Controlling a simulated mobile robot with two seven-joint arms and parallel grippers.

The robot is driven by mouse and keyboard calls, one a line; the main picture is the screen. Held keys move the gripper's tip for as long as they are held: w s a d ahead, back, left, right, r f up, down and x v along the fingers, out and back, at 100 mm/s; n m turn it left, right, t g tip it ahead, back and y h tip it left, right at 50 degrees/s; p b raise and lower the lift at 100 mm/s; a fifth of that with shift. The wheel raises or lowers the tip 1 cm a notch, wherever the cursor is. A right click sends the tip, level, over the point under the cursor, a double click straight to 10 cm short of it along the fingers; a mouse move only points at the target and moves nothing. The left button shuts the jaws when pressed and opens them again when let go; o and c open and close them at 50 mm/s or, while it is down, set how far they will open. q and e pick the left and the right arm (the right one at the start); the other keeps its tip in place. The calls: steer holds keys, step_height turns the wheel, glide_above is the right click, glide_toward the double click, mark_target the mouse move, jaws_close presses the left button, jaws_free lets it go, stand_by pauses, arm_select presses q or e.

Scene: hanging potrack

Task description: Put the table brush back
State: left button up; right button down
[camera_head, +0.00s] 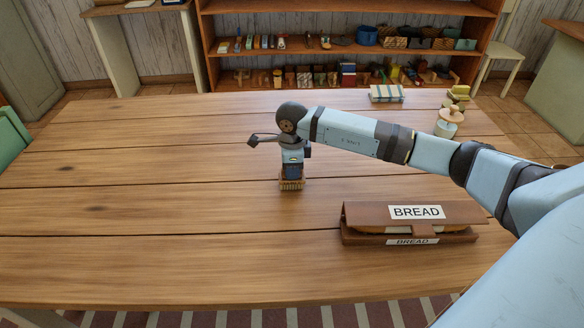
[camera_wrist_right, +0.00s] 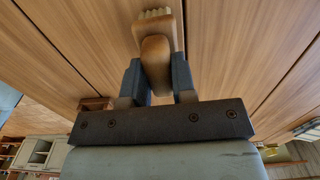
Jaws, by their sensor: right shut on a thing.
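The table brush (camera_head: 291,185) is in my right gripper (camera_head: 292,173), over the middle of the wooden table. Its bristles point down at or close to the tabletop; I cannot tell whether they touch. In the right wrist view the brush (camera_wrist_right: 156,50) has a light brown wooden body with pale bristles at the far end. The two blue-grey fingers of my right gripper (camera_wrist_right: 157,82) stand on either side of its handle. My left gripper is not in view.
A brown box labelled BREAD (camera_head: 410,222) lies on the table (camera_head: 140,200) at the front right. A striped box (camera_head: 386,93) and a lidded jar (camera_head: 449,120) are at the back right. The table's left side is clear. A loaded shelf (camera_head: 345,53) stands behind.

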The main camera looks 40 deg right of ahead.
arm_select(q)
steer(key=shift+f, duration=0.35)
arm_select(e)
steer(key=shift+f, duration=0.1)
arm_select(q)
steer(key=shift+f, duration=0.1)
arm_select(e)
steer(key=shift+f, duration=0.2)
steer(key=c, duration=0.8)
jaws_free()
steer(key=shift+c, duration=0.2)
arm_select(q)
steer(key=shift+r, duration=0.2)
arm_select(e)
steer(key=shift+r, duration=0.25)
arm_select(q)
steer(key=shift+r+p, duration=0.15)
steer(key=shift+p, duration=0.15)
arm_select(e)
step_height(320, 180, up, 13)
steer(key=shift+r, duration=0.2)
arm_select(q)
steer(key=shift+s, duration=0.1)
